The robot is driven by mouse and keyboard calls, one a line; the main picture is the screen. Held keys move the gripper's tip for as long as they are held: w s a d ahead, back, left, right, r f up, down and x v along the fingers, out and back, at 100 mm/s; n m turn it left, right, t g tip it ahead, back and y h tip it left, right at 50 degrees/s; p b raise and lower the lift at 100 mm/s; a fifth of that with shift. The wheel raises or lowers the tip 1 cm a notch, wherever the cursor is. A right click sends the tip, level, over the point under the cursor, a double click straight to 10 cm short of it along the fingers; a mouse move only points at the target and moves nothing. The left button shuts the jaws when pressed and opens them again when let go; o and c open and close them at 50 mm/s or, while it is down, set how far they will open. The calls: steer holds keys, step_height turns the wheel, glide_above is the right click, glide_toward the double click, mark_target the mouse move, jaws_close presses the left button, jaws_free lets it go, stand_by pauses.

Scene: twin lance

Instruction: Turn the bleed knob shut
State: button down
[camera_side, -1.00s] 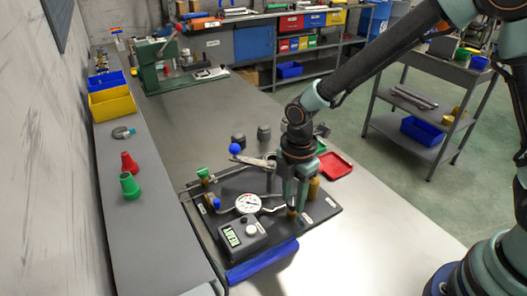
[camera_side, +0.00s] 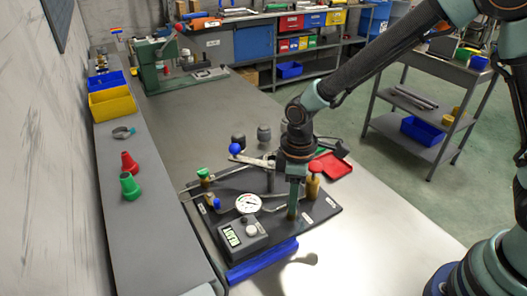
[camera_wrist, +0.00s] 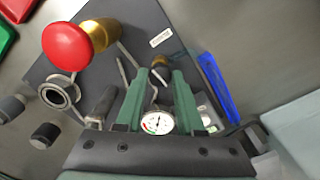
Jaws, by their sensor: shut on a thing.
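A small dark knob on a brass stem (camera_wrist: 160,64), which I take to be the bleed knob, stands on the dark base plate (camera_side: 322,209). My gripper (camera_side: 292,213) points straight down at the plate's right part. In the wrist view its two green fingers (camera_wrist: 161,74) are shut on the knob from both sides. In the side view the fingers hide the knob. A white-faced pressure gauge (camera_side: 248,203) lies left of the gripper, and it shows in the wrist view (camera_wrist: 157,122) between the fingers.
A red knob on a brass body (camera_side: 316,167) stands close behind the gripper. A grey box with a lit display (camera_side: 243,239) sits in front. A lever with a blue ball (camera_side: 235,149) is behind left. A red tray (camera_side: 335,165) lies behind right. The bench's front right is clear.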

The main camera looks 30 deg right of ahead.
steer(key=shift+m, duration=0.6)
steer(key=c, duration=0.5)
jaws_free()
step_height(320, 180, up, 12)
steer(key=shift+r, duration=0.1)
steer(key=s+d+r+m+t, duration=0.2)
steer(key=d+m, duration=0.1)
steer(key=d, duration=0.2)
steer(key=s+d+r+m+t, duration=0.1)
steer(key=s+d+r+m, duration=0.2)
steer(key=d, duration=0.2)
steer(key=s+d+r+m+t, duration=0.2)
steer(key=s+d, duration=0.1)
steer(key=d, duration=0.2)
steer(key=shift+d+r+m+t, duration=0.25)
steer(key=shift+r+m+t, duration=0.05)
steer(key=shift+m, duration=0.1)
